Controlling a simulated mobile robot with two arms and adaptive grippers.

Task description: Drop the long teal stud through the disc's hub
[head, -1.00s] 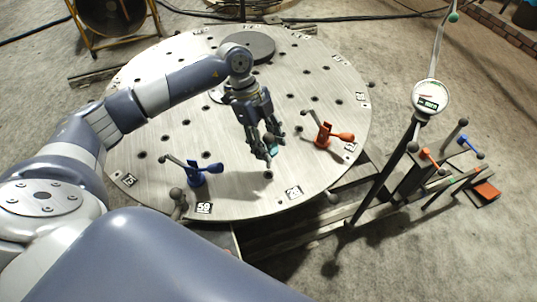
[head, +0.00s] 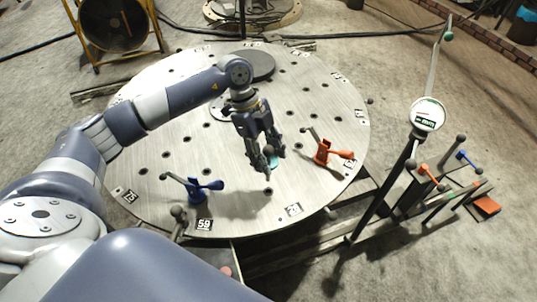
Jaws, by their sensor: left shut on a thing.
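The disc (head: 235,215) is a large round metal plate with many holes and numbered labels. My left gripper (head: 267,161) points down above its front right part, shut on the teal stud (head: 275,161). Only a small teal part of the stud shows between and beside the fingers, so its length and tilt are hidden. An open hole lies in the plate just in front of the fingertips. The hub is not clear to see; the forearm and gripper cover much of the plate's middle. My right gripper is not in view.
A blue clamp (head: 203,187) stands at the disc's front left, an orange clamp (head: 323,152) right of the gripper. A dark round block (head: 258,66) lies at the back. A dial gauge (head: 427,114) on a post stands right of the disc, beside a rack of tools.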

